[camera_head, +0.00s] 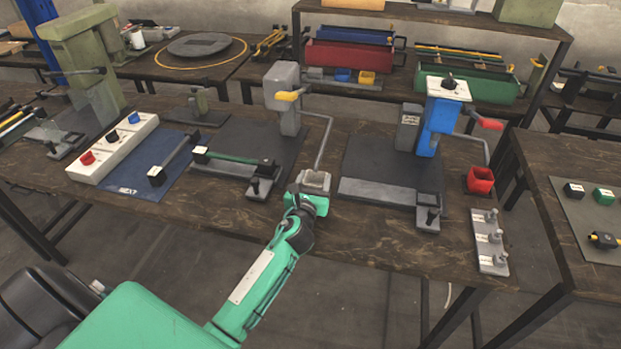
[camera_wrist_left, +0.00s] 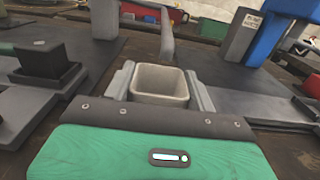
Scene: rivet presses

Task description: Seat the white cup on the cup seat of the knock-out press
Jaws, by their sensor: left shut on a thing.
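My left gripper (camera_head: 312,188) is shut on the white cup (camera_head: 315,181), a small square off-white cup with its open top up. In the left wrist view the cup (camera_wrist_left: 160,83) sits upright between the two grey fingers. The cup is at the table's front edge, by the lower end of a bent grey rod (camera_head: 324,142) from the grey press (camera_head: 284,92) with a yellow handle. My gripper hides what is under the cup, so I cannot tell whether it touches a seat. My right gripper is not in view.
A blue press (camera_head: 437,125) with a red handle stands to the right. A red cup (camera_head: 480,180) is by its rod's lower end. A fixture with a green-handled bar (camera_head: 238,158) lies left of my gripper. A grey pin rack (camera_head: 490,242) is at the front right.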

